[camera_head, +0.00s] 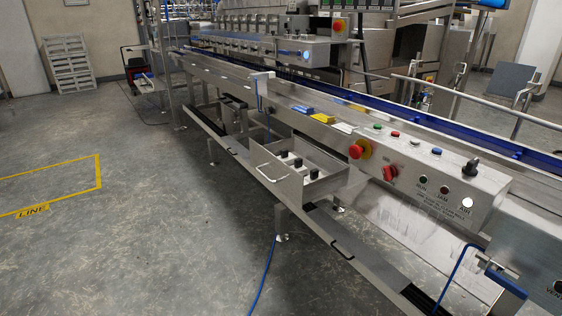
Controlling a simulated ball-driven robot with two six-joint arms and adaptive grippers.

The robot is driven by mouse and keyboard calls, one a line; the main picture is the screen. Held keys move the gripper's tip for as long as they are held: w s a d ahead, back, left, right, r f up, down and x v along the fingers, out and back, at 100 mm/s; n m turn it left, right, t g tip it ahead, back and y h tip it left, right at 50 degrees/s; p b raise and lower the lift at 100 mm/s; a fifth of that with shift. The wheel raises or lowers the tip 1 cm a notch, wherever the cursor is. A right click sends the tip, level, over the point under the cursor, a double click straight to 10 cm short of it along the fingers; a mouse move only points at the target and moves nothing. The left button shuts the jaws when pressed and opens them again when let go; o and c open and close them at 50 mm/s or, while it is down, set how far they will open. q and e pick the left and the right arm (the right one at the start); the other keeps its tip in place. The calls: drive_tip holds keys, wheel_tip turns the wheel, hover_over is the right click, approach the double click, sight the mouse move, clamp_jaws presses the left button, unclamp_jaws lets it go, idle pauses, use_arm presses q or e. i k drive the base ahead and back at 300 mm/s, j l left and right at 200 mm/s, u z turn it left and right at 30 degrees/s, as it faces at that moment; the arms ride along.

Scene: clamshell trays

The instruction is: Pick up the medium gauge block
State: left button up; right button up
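Up to three small dark pieces with pale parts (290,160) sit inside an open metal drawer (327,183) at the front of the machine, in the middle of the view. They may be the gauge blocks. They are too small for me to tell their sizes apart, so I cannot say which one is medium. Neither of my grippers is in view, and nothing is seen touching the drawer or the pieces.
A long steel conveyor line (230,80) runs from upper left to lower right. Above the drawer are blue, yellow and white pieces (322,118) and a control panel (420,180) with a red stop knob (356,151). A blue hose (262,277) crosses open floor (130,240).

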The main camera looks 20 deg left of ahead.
sight(289, 159)
drive_tip(key=i+j, duration=0.25)
drive_tip(key=i+j+u, duration=0.1)
drive_tip(key=i+u, duration=0.3)
drive_tip(key=i+j+u, duration=0.1)
drive_tip(key=u, duration=0.25)
drive_tip(key=i+l+u, duration=0.1)
drive_tip(key=i+u, duration=0.3)
